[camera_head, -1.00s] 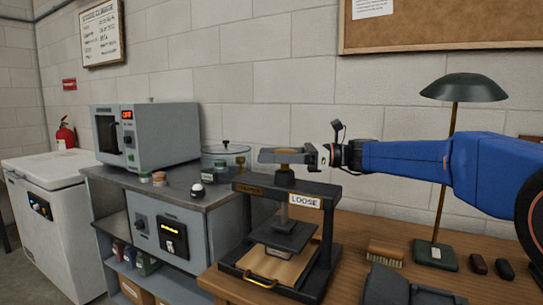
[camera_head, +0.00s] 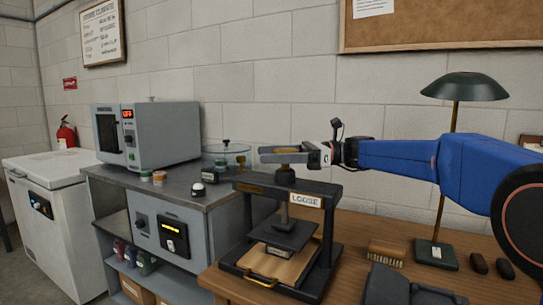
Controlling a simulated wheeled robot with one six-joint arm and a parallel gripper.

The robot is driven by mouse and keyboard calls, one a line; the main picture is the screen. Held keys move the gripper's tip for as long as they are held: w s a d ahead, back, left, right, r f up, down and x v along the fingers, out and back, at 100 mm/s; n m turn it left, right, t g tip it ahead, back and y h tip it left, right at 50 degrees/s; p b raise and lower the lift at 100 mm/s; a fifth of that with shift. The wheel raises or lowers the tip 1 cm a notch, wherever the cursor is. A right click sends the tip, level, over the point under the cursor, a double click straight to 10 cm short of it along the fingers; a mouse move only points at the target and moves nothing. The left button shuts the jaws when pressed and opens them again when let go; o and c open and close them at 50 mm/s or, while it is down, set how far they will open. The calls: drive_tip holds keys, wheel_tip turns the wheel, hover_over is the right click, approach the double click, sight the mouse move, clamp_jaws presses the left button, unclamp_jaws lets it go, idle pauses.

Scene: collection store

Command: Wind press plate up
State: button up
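The press (camera_head: 336,235) stands on the wooden bench, a dark frame with a label reading LOOSE on its top crossbar. Its dark plate (camera_head: 291,236) hangs on an upright screw (camera_head: 284,212), just above a light board on the press bed (camera_head: 270,268). My gripper (camera_head: 281,153) reaches in from the right above the crossbar, fingers level, at the top of the screw. A brown handle part (camera_head: 284,150) shows between the fingers. Whether they press on it cannot be seen.
A green lamp (camera_head: 436,252), a brush (camera_head: 386,254) and a dark object (camera_head: 405,288) are on the bench to the right. A grey cabinet (camera_head: 215,228) with an oven (camera_head: 165,140) and jars stands left of the press. A wall is behind.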

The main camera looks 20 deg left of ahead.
drive_tip(key=shift+w+d, duration=0.1)
drive_tip(key=v, duration=1.7)
drive_tip(key=shift+d, duration=0.1)
